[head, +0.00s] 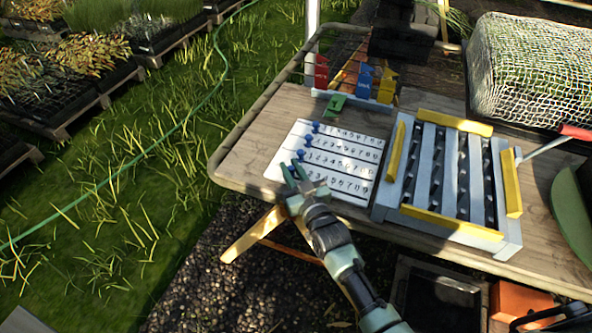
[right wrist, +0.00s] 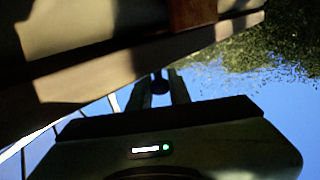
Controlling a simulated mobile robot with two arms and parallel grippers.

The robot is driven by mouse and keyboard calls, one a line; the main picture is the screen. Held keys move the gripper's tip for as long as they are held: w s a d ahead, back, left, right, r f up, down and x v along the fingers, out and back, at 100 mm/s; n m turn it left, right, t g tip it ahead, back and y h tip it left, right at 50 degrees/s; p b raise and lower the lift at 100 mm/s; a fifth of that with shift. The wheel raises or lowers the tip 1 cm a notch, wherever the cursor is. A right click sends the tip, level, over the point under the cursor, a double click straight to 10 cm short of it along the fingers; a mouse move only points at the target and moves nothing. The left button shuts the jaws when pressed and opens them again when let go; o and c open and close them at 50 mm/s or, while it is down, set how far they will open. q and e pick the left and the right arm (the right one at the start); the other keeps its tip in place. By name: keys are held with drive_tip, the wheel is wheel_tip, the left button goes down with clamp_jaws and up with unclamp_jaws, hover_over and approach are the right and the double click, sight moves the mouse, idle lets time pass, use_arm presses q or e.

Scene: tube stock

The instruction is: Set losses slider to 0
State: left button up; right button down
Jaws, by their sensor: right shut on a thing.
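A white slider board (head: 345,143) lies on the wooden table, with several rows of printed numbers. Blue slider knobs show at the left ends of the upper rows: the top one (head: 315,127), the second (head: 308,140) and the third (head: 300,155). Row labels are too small to read, so I cannot tell which is losses. My right gripper (head: 294,170) is at the board's lower left edge, by the bottom row, shut on a slider knob. A dark round knob (right wrist: 158,76) shows between its fingers in the right wrist view. My left gripper is out of view.
A grey slatted tray (head: 493,240) with yellow bars stands right of the board. A netted crate (head: 535,65) is at the back right. Grass lies left of the table.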

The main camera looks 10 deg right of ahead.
drive_tip(key=shift+a+r, duration=0.1)
drive_tip(key=shift+a, duration=0.05)
drive_tip(key=c, duration=1.3)
unclamp_jaws()
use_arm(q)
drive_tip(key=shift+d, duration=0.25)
use_arm(e)
drive_tip(key=shift+w, duration=0.1)
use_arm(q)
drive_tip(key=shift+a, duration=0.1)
use_arm(e)
drive_tip(key=shift+s, duration=0.45)
drive_tip(key=s, duration=0.3)
drive_tip(key=s+d, duration=0.1)
drive_tip(key=s, duration=0.2)
drive_tip(key=shift+s+d, duration=0.2)
drive_tip(key=shift+s, duration=0.15)
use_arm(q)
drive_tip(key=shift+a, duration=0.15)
